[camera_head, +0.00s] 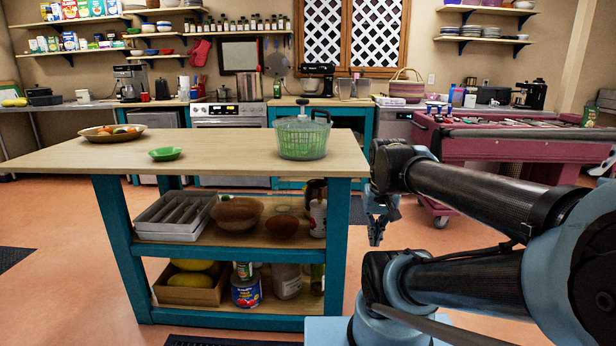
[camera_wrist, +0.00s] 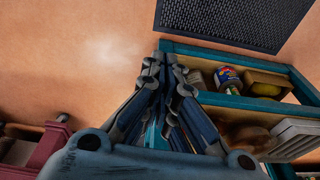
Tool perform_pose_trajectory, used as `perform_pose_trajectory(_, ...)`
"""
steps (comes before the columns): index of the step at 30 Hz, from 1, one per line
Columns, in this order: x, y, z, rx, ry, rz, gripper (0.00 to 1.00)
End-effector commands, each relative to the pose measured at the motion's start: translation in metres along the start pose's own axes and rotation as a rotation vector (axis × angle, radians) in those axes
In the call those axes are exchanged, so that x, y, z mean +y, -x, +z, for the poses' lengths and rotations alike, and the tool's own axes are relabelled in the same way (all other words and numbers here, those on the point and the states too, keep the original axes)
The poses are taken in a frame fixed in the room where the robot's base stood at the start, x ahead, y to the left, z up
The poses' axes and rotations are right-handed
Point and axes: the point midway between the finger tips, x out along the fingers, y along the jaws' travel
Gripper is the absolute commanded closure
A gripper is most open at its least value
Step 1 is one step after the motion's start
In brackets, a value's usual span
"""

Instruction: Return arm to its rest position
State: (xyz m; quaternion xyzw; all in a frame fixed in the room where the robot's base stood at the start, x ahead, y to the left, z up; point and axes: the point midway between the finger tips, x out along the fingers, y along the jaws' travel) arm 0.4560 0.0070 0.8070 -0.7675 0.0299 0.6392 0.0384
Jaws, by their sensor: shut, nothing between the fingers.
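My arm comes in from the right in the head view and is folded at its elbow. My gripper (camera_head: 376,236) hangs downward in front of the gap between the wooden island and the dark red table. In the wrist view my gripper (camera_wrist: 166,62) is shut, with its fingertips together and nothing between them. Its tips appear over the floor and close to the teal frame of the island in that view; whether they touch it I cannot tell.
The red wheeled table (camera_head: 470,147) stands behind my arm. A dark mat (camera_wrist: 235,18) lies on the floor.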

Motion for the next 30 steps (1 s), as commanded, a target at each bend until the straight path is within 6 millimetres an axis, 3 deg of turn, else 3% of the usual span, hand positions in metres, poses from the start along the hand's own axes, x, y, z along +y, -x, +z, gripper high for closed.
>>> perform_pose_trajectory(3,0.006,-0.025,0.021,0.008,0.070,0.003,1.00)
perform_pose_trajectory(7,0.010,-0.037,0.030,0.013,0.113,0.005,1.00)
perform_pose_trajectory(30,0.009,-0.045,0.023,0.001,0.120,0.005,1.00)
